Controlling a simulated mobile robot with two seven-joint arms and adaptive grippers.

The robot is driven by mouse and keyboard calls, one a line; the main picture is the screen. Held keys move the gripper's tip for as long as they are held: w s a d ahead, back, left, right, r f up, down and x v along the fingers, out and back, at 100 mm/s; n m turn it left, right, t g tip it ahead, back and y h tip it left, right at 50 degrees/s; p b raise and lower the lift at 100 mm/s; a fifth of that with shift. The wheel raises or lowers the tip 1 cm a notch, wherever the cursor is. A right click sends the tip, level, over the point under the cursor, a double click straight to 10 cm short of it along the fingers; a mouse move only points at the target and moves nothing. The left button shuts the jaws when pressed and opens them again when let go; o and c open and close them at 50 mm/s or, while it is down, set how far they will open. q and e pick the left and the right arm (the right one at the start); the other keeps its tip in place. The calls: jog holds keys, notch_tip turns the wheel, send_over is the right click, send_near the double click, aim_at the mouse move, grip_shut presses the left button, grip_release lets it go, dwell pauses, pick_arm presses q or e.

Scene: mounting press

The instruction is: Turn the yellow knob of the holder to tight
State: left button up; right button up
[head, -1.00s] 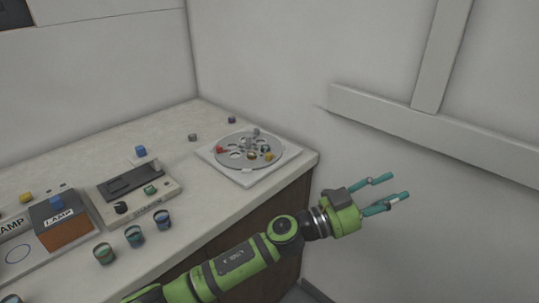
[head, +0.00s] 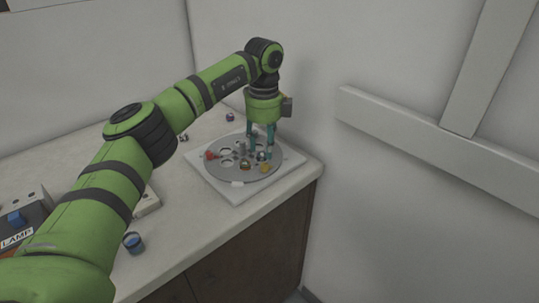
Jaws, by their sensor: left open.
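The holder (head: 215,170) is a round grey disc with several holes, on a pale square base (head: 240,197) near the counter's right corner. Its yellow knob (head: 265,168) sits on the near right part of the disc. A red knob (head: 210,155) is at the disc's left. My left gripper (head: 261,156) points straight down over the disc's right half. Its teal fingers are apart, with the tips close above or at the disc, just behind the yellow knob. I cannot tell whether they touch anything there. My right gripper is out of view.
A blue-topped jar (head: 133,243) stands near the counter's front edge. A lamp box (head: 18,222) is at the far left. Small parts (head: 230,117) lie behind the holder. The wall is close on the right. My left arm hides much of the counter.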

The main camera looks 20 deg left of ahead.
aim_at(265, 165)
pick_arm(q)
jog(key=f, duration=0.4)
jog(key=shift+s+f, duration=0.1)
jog(key=shift+s, duration=0.1)
jog(key=shift+w+f+p, duration=0.1)
jog(key=shift+f+p, duration=0.25)
jog(key=shift+f, duration=0.5)
grip_shut()
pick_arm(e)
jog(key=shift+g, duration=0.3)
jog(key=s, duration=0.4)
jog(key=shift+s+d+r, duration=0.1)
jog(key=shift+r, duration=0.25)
